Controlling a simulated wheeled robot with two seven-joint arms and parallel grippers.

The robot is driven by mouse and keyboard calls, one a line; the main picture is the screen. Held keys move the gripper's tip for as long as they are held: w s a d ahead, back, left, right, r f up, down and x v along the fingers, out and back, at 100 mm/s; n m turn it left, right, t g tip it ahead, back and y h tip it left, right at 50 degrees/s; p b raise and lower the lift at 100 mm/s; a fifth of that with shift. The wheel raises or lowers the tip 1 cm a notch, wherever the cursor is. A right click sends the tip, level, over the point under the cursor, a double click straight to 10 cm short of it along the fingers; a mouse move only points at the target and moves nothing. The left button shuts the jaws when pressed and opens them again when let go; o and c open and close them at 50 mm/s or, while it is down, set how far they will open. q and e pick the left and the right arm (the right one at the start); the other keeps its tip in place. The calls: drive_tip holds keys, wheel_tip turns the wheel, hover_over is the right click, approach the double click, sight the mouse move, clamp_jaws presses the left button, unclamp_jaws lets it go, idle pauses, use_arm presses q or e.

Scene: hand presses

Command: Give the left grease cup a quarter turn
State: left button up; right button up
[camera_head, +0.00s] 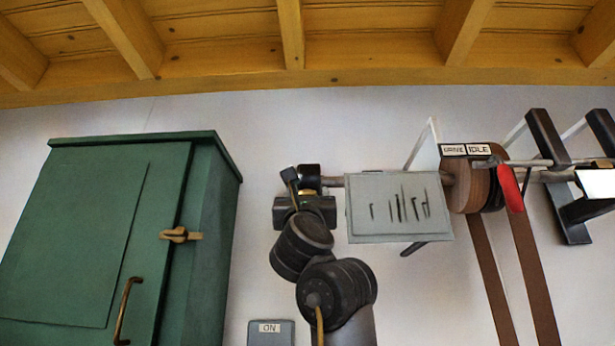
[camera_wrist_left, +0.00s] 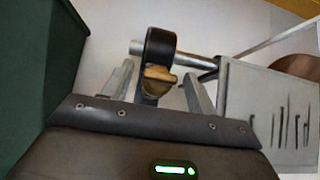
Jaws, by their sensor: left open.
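The left grease cup (camera_wrist_left: 156,82) is a small brass piece with a winged top, on a black bearing ring (camera_wrist_left: 160,46) around a grey shaft. In the head view a little of the brass cup (camera_head: 304,194) shows between the black bearing and my gripper. My left gripper (camera_head: 304,188) is open below the bearing. In the wrist view its two grey fingers (camera_wrist_left: 160,82) stand on either side of the cup, with a visible gap on the right. I cannot tell whether the left finger touches it. My right gripper is not in view.
A green cabinet (camera_head: 215,240) stands close on the left. A grey tool board (camera_head: 400,195) hangs just right of the gripper. Farther right are belt pulleys (camera_head: 467,185), brown belts (camera_head: 525,265) and a red-handled lever (camera_head: 512,188). Wooden beams (camera_head: 290,35) run above.

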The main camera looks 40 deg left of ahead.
sight(307, 192)
use_arm(q)
drive_tip(key=shift+p+x, duration=0.9)
drive_tip(key=shift+x, duration=0.8)
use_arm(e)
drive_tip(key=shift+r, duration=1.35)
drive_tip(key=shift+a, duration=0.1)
